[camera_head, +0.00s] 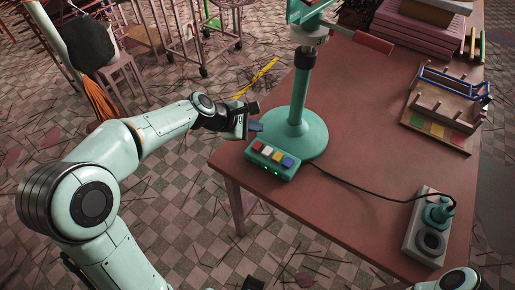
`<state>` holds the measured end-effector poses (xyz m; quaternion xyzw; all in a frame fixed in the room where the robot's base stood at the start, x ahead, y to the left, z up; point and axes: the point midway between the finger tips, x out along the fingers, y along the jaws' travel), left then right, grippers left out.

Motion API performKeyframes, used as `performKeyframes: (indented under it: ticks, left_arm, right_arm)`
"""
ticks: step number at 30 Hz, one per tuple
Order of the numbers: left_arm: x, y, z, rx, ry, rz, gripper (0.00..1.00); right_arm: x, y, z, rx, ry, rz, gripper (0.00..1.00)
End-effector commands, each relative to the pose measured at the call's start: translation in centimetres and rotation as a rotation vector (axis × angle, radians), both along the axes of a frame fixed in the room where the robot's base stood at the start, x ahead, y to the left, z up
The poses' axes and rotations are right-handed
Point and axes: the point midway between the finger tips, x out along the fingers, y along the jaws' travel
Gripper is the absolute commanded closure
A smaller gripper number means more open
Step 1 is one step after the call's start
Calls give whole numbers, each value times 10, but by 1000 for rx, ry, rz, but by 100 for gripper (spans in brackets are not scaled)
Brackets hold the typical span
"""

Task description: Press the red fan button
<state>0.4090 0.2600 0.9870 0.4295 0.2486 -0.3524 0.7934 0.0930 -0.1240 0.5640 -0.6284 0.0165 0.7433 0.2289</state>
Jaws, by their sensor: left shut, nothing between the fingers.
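A small teal button box (272,161) lies near the left edge of the table, at the foot of a teal stand. Its top carries a row of coloured buttons: the red button (258,146) at the left end, then white, yellow and blue. My left gripper (256,126) is shut and empty. In the picture its fingertips are just above the red button, beside the stand's base; I cannot tell the exact gap, but the red button's top shows uncovered. My right gripper is not in view; only a piece of pale arm shows at the bottom right.
The teal stand (297,128) rises close right of my left gripper, with its top cut off. A black cable runs from the box to a socket block (428,228). A wooden rack (445,98) stands at the right. The table's (352,150) middle is clear.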

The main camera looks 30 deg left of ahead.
Motion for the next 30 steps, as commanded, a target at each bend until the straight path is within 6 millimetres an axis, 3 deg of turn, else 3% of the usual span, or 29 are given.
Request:
performKeyframes:
  ticks: [1,4,10,30]
  left_arm:
    - [-1,0,-14,0,2,1,100]
    - [0,0,-29,1,1,0,100]
    - [0,0,-49,-1,0,-1,100]
    - [0,0,-53,1,-1,0,100]
  right_arm:
    - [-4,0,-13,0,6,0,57]
    - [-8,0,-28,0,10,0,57]
    - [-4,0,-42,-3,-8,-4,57]
    - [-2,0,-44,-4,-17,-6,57]
